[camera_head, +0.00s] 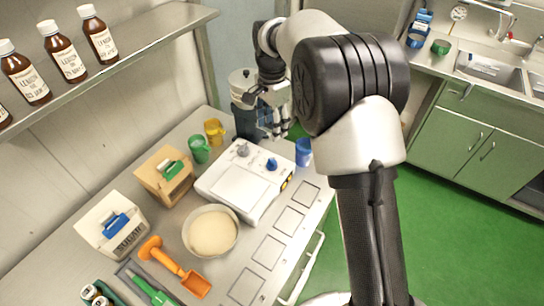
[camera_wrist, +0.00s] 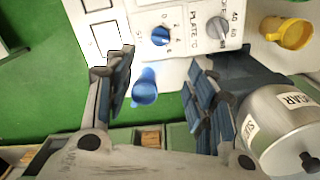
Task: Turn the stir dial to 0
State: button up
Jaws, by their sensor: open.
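The white hot-plate unit (camera_head: 240,188) stands on the bench, with a blue dial (camera_head: 271,164) and a grey dial (camera_head: 243,150) on its panel. In the wrist view the blue dial (camera_wrist: 160,36) has small numbers around it; its exact setting is too small to tell. The grey dial (camera_wrist: 217,28) beside it has "PLATE" lettering and larger numbers. My gripper (camera_head: 272,118) is over the far end of the unit. In the wrist view my gripper (camera_wrist: 160,88) is open and empty, its fingers apart and not touching the blue dial.
A blue cup (camera_head: 303,152) stands right of the unit, green (camera_head: 199,149) and yellow (camera_head: 214,131) cups left of it. A silver-lidded canister (camera_wrist: 285,125) labelled sugar is close by my gripper. A bowl of dough (camera_head: 212,231) and an orange scoop (camera_head: 172,265) lie nearer.

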aim_at(272, 161)
notch_tip(272, 161, down, 16)
jog(key=b, duration=0.3)
jog(key=shift+r, duration=0.1)
jog(key=shift+c, duration=0.6)
jog(key=c, duration=1)
